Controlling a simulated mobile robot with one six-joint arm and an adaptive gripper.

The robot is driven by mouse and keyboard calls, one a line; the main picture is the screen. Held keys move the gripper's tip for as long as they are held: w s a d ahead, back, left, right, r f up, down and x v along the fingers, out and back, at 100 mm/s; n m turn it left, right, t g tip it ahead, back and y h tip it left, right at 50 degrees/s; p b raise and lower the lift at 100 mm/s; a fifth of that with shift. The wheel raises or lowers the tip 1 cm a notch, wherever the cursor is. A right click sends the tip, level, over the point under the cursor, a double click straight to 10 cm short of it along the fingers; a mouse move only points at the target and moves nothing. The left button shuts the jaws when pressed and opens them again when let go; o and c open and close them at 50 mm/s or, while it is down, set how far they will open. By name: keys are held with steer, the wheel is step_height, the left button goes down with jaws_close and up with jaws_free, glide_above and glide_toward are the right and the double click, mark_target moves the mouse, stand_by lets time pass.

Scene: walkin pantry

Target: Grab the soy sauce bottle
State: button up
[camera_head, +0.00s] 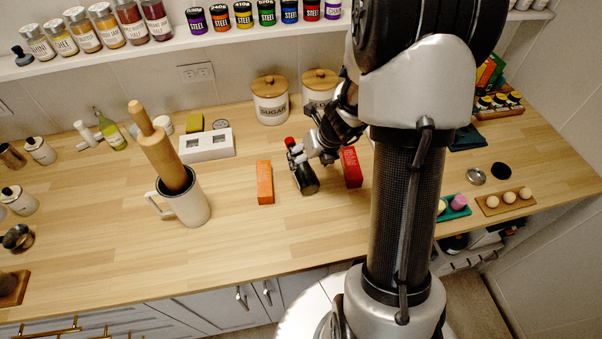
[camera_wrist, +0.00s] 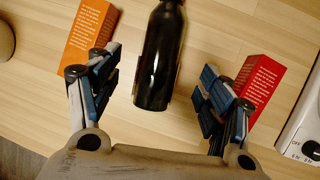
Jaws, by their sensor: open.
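The soy sauce bottle (camera_head: 307,182) is dark, with a red cap, and is on the wooden counter between an orange box (camera_head: 264,182) and a red box (camera_head: 351,167). In the wrist view the bottle (camera_wrist: 160,55) lies between and slightly beyond my open fingertips, its dark base end toward the gripper and its top cut off by the frame. My gripper (camera_wrist: 158,80) is open and empty, with a finger on each side of the bottle and visible gaps. In the head view my gripper (camera_head: 316,154) is beside the bottle and partly covers it.
The orange box (camera_wrist: 90,38) is close to my left finger and the red box (camera_wrist: 257,85) close to my right one. A mug (camera_head: 188,208) with a rolling pin stands to the left. Canisters (camera_head: 270,103) stand behind. The front counter is clear.

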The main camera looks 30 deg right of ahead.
mark_target(305, 167)
steer(key=shift+b+x, duration=1.85)
steer(key=shift+x, duration=1.7)
steer(key=shift+r, duration=0.15)
steer(key=shift+d, duration=0.1)
steer(key=shift+f, duration=0.3)
steer(key=shift+c, duration=0.2)
steer(key=shift+s+f, duration=0.1)
steer(key=shift+s, duration=0.1)
jaws_close()
